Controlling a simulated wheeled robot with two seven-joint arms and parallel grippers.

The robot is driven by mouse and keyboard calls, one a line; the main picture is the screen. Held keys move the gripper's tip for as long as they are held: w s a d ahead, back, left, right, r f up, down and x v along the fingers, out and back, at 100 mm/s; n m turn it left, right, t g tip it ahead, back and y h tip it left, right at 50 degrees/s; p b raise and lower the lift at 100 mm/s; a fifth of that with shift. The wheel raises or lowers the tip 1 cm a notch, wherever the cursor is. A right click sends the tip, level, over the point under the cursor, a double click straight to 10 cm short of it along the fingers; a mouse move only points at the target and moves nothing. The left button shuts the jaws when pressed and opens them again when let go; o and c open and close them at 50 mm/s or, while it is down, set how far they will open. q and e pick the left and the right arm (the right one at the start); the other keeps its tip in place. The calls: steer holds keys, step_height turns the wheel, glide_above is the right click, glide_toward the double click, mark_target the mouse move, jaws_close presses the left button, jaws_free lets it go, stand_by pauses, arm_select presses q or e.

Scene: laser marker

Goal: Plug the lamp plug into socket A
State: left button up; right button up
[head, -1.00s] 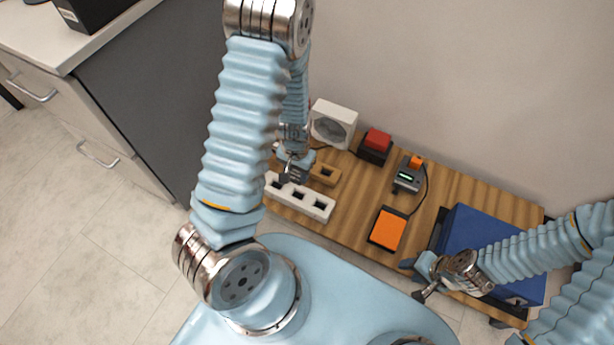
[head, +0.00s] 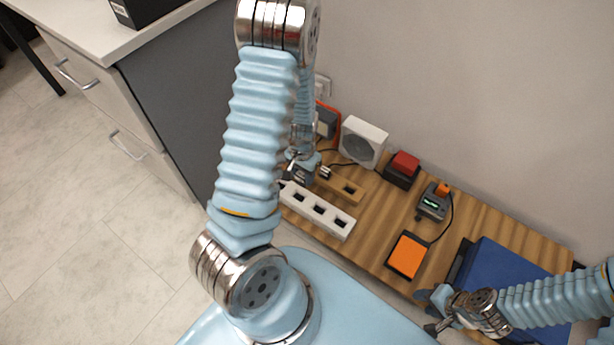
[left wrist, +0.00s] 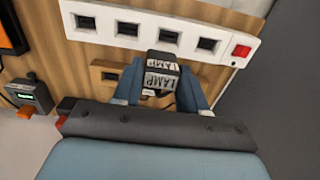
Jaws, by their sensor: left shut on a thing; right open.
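My left gripper (head: 303,174) is shut on the lamp plug, a dark block with white LAMP labels (left wrist: 160,80) in the left wrist view. The plug is apart from the sockets, beside the long side of the white power strip (head: 318,210). In the left wrist view the strip (left wrist: 149,36) shows several dark sockets in a row and a red switch at its right end. No letter for socket A is readable. The plug's prongs are not clearly visible. My right gripper (head: 436,327) is open and empty, near the blue box at lower right.
A wooden block with a slot (head: 347,189) lies beside the strip. On the wooden table (head: 382,222) stand a white fan-like box (head: 362,141), a red-topped box (head: 402,169), a small meter (head: 433,202), an orange pad (head: 408,256) and a blue box (head: 510,275).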

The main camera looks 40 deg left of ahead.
arm_select(q)
steer(key=a+b, duration=0.2)
steer(key=a, duration=0.7)
steer(key=shift+a+b, duration=0.3)
steer(key=shift+a, duration=0.1)
arm_select(e)
steer(key=shift+f, duration=1.35)
steer(key=shift+d, duration=0.1)
arm_select(q)
steer(key=shift+f+b, duration=3.45)
steer(key=shift+f, duration=0.7)
arm_select(e)
step_height(320, 180, down, 7)
steer(key=shift+w+d+r, duration=0.2)
steer(key=shift+d, duration=0.1)
arm_select(q)
steer(key=shift+f+b, duration=1.5)
steer(key=shift+f, duration=0.2)
arm_select(e)
steer(key=shift+f, duration=1.5)
